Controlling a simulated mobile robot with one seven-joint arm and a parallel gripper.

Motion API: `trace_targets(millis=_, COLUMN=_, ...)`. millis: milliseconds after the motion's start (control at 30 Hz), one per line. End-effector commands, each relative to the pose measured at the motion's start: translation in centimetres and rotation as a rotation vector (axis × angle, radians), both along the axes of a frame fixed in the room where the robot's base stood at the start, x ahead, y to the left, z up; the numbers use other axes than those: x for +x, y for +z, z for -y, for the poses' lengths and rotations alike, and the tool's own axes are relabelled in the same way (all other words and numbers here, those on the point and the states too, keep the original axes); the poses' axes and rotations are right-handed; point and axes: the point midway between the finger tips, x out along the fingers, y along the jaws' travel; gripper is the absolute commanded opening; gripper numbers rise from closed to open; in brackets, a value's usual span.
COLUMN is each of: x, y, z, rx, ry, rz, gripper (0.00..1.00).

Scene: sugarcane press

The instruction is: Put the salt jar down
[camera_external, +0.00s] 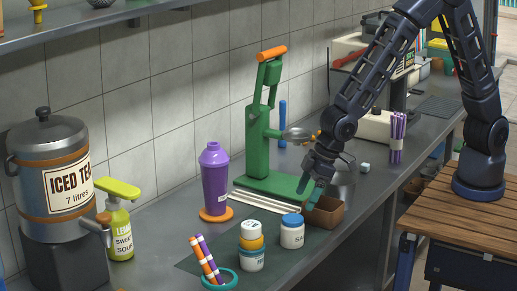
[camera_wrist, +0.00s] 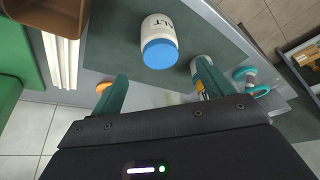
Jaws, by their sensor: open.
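The salt jar (camera_external: 292,232) is white with a blue lid and stands upright on the dark mat (camera_external: 213,254) on the counter. In the wrist view the salt jar (camera_wrist: 159,42) shows beyond the fingertips, its blue lid towards me. My gripper (camera_external: 312,192) is above and just behind the jar in the external view. In the wrist view my gripper (camera_wrist: 160,82) has its two green fingers spread wide with nothing between them. The jar looks apart from both fingers.
A brown box (camera_external: 326,213) stands right beside the jar. The green press (camera_external: 258,145) stands behind.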

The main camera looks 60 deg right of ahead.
Motion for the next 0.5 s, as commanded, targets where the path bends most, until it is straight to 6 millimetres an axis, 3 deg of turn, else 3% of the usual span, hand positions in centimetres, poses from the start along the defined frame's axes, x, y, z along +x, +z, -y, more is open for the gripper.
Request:
trace_targets(millis=333, x=0.1, y=0.7, z=0.4, rx=0.001, ry=-0.005, rz=0.000, gripper=0.80)
trace_targets(millis=500, x=2.1, y=3.6, z=3.9, rx=0.008, ry=-0.057, rz=-0.004, gripper=0.80)
